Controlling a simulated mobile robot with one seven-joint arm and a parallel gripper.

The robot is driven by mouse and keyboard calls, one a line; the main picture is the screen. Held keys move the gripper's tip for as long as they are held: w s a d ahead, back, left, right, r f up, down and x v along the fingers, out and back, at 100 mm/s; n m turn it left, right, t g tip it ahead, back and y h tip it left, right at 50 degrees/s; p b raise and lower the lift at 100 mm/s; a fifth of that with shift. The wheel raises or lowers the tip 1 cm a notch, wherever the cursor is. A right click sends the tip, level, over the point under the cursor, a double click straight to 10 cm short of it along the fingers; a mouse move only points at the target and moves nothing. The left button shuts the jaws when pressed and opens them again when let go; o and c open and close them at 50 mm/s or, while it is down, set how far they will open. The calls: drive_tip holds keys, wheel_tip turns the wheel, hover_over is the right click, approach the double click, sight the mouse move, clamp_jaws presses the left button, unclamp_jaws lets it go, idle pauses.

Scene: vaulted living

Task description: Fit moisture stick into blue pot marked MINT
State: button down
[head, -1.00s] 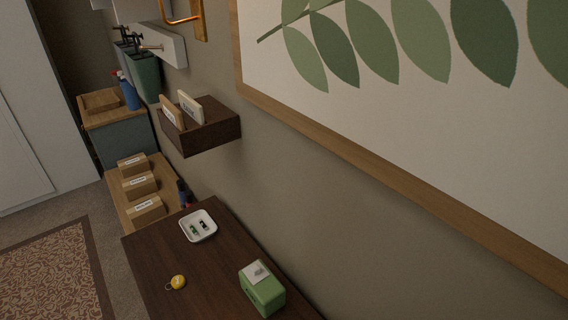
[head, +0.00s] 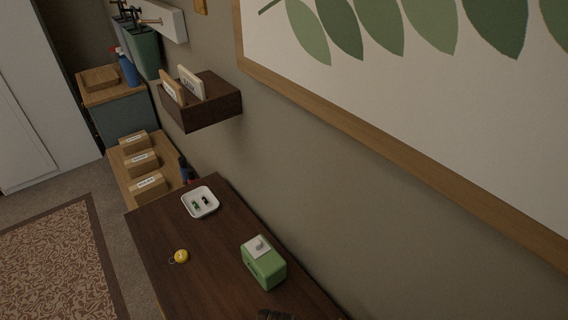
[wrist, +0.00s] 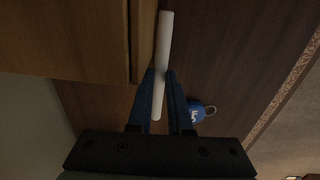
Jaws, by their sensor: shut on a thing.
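In the wrist view my gripper (wrist: 161,73) has blue fingers shut on a slim white stick (wrist: 165,35). The stick runs lengthwise between the fingers, with its far end reaching past their tips. It is held over a dark brown wood surface (wrist: 225,45); the gap between them is unclear. I see no blue pot marked MINT in either view. In the head view a dark shape at the bottom edge may be part of my arm, but too little shows to tell.
A light wood piece (wrist: 60,40) stands close left of the stick. A blue round tag with a ring (wrist: 195,112) lies right of the fingers. The dark table (head: 215,262) holds a white tray (head: 214,208), a yellow tag (head: 181,256) and a green box (head: 264,268).

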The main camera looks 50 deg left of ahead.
wheel_tip(320, 180, up, 17)
drive_tip(key=p, duration=0.1)
drive_tip(key=shift+f, duration=0.2)
